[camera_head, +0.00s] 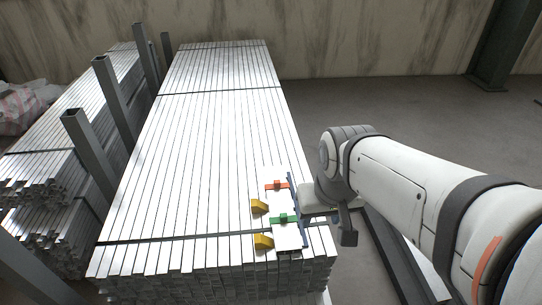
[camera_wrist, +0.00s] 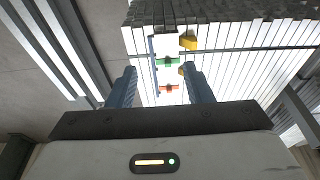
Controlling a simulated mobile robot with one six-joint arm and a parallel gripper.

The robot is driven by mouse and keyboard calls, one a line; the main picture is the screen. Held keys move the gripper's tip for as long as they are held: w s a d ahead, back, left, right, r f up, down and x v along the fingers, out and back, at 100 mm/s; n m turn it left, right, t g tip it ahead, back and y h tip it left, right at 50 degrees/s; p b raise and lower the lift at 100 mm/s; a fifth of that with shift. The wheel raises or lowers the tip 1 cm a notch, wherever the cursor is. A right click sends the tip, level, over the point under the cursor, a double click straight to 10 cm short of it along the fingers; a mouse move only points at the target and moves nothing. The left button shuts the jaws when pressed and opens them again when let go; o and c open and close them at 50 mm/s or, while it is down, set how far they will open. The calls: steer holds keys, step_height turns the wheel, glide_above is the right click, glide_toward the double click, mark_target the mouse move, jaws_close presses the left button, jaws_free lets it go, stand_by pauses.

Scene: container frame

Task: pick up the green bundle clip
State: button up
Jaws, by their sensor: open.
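The green bundle clip (camera_head: 284,218) sits on a pale holder (camera_head: 287,238) on top of the near right end of the large metal tube stack. It also shows in the wrist view (camera_wrist: 168,62), upper middle. My gripper (camera_wrist: 159,69) is open, with its two blue fingers apart and nothing held between them. In the wrist view the clip appears in the gap between the fingertips, beyond them; I see no contact. In the head view my wrist is just right of the holder, and the fingers are hard to make out.
An orange-red clip (camera_head: 277,185) sits on the same holder, behind the green one. Yellow blocks (camera_head: 259,206) (camera_head: 263,241) stand left of the holder. Grey upright posts (camera_head: 114,95) and another tube stack (camera_head: 65,150) are left. Open floor (camera_head: 390,115) lies behind my arm.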

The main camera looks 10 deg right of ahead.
mark_target(284, 217)
steer(key=o, duration=0.4)
steer(key=w+f+b, duration=0.2)
steer(key=w+a+f+b, duration=0.1)
steer(key=w+f+b, duration=0.1)
steer(key=w+f, duration=0.1)
steer(key=w+a+f+b, duration=0.1)
steer(key=w+f+b, duration=0.1)
steer(key=f+b, duration=0.1)
steer(key=shift+w+f, duration=0.15)
steer(key=shift+f, duration=0.1)
steer(key=o, duration=0.7)
steer(key=shift+t, duration=0.9)
steer(key=w+f+b, duration=0.4)
steer(key=w+f, duration=0.2)
steer(key=f, duration=0.1)
steer(key=w+f+b, duration=0.5)
steer(key=w+f, duration=0.1)
steer(key=f, duration=0.2)
steer(key=w+f+b, duration=0.5)
steer(key=w+f, duration=0.2)
steer(key=f, duration=0.1)
steer(key=shift+d+f, duration=0.1)
steer(key=shift+d, duration=0.2)
steer(key=shift+o, duration=0.2)
steer(key=shift+s+b+x, duration=0.15)
steer(key=shift+b+x, duration=0.35)
steer(key=shift+x, duration=0.85)
steer(key=shift+s+b+x, duration=0.15)
steer(key=shift+b+x, duration=0.3)
steer(key=shift+x, duration=0.85)
